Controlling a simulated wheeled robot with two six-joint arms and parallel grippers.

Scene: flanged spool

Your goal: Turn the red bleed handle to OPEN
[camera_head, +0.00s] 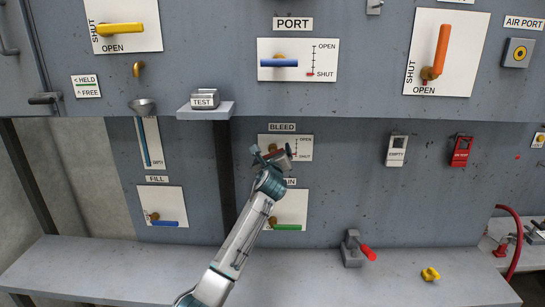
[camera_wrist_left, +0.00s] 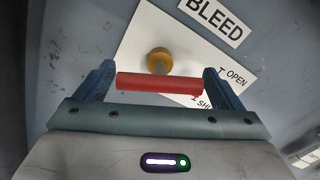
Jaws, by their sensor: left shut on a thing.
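The red bleed handle (camera_wrist_left: 158,83) is a short bar in front of a brass hub (camera_wrist_left: 159,60) on a white plate below the BLEED label (camera_wrist_left: 214,20). In the left wrist view, the bar lies slanted relative to the label's lettering. My left gripper (camera_wrist_left: 160,86) is shut on it, a finger at each end. In the head view, my left gripper (camera_head: 273,157) covers much of the bleed plate (camera_head: 304,141) and the handle. OPEN and SHUT marks show at the plate's right side. My right gripper is not in view.
The DRAIN plate (camera_head: 296,207) with a green handle sits just below, partly behind my left arm. A shelf with a TEST block (camera_head: 205,99) juts out at upper left. A red-handled clamp (camera_head: 352,249) and a yellow piece (camera_head: 430,274) are on the bench.

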